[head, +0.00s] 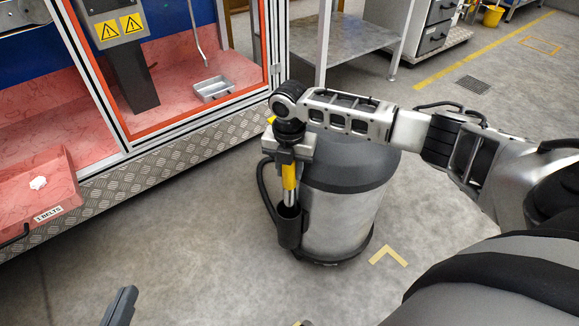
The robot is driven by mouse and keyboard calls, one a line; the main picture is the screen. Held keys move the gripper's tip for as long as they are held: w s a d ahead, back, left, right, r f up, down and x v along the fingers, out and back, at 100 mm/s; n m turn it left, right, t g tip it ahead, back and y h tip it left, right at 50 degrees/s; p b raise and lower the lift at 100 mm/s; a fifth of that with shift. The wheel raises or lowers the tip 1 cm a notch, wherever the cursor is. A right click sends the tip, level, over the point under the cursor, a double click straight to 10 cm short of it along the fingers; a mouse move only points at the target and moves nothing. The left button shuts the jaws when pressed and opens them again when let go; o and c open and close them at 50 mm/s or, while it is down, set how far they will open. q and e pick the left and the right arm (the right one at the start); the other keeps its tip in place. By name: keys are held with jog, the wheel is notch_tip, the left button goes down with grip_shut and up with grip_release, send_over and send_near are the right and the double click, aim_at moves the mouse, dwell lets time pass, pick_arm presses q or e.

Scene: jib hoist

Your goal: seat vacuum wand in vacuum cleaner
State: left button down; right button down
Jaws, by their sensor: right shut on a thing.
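The vacuum cleaner (341,210) is a grey metal drum with a dark top, standing upright on the floor. A dark tubular holder (288,232) is on its left side, with a black hose looping beside it. The vacuum wand (289,176) has a yellow part and a silver tube, and stands nearly upright. Its lower end goes out of sight at the mouth of the holder; I cannot tell how deep it sits. My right gripper (290,152) is shut on the wand above the holder. Only a dark tip of my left gripper (122,306) shows at the bottom edge, away from the wand.
A machine bay with red floors stands at the left, with a tread-plate kerb (150,166). A red tray (40,193) labelled belts is there. A metal table (345,45) is behind the cleaner. Floor in front is clear, with a yellow corner mark (388,256).

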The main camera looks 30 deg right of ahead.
jog(key=shift+f+b, duration=0.35)
jog(key=shift+f, duration=0.9)
dwell(0.5)
jog(key=c, duration=0.7)
grip_release()
